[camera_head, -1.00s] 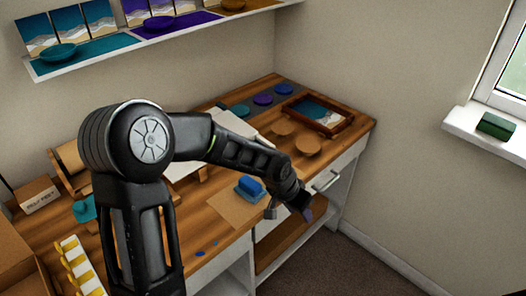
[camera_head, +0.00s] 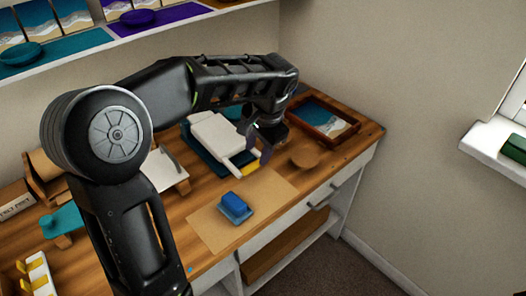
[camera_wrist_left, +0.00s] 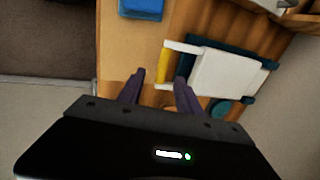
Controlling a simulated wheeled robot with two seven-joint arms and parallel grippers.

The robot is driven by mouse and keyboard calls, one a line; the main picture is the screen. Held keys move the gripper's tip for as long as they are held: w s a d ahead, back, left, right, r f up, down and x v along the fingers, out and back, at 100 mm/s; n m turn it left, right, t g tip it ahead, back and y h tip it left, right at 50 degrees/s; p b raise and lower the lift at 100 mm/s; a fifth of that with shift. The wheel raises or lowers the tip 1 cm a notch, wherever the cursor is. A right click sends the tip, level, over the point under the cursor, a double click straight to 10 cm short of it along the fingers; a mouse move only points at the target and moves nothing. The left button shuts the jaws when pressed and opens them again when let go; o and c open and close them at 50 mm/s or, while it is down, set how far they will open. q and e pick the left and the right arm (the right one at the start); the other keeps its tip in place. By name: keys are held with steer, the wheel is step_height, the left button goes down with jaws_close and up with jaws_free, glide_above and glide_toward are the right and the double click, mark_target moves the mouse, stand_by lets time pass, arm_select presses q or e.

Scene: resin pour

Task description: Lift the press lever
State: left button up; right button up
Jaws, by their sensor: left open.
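The press has a white top plate (camera_head: 216,133) over a dark teal base, with white arms reaching to a yellow lever bar (camera_head: 249,170) at its front. In the left wrist view the white plate (camera_wrist_left: 224,75) and the yellow bar (camera_wrist_left: 163,64) show too. My left gripper (camera_head: 262,152) is at the front right of the press, just by the bar. Its two dark fingers (camera_wrist_left: 159,80) are open, and the yellow bar appears between their tips. I cannot tell whether they touch it. My forearm hides part of the press in the head view. My right gripper is not in view.
A blue block (camera_head: 235,203) sits on a brown sheet (camera_head: 262,200) in front of the press. A wooden frame (camera_head: 322,118) and a round wooden piece (camera_head: 304,158) lie to the right. A shelf (camera_head: 105,40) runs above the bench along the wall.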

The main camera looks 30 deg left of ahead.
mark_target(251, 166)
arm_select(q)
steer(key=shift+a+x, duration=0.15)
steer(key=shift+x, duration=1.7)
steer(key=shift+a+x, duration=0.15)
steer(key=shift+x, duration=1.7)
steer(key=shift+r, duration=0.1)
steer(key=shift+c, duration=0.3)
jaws_close()
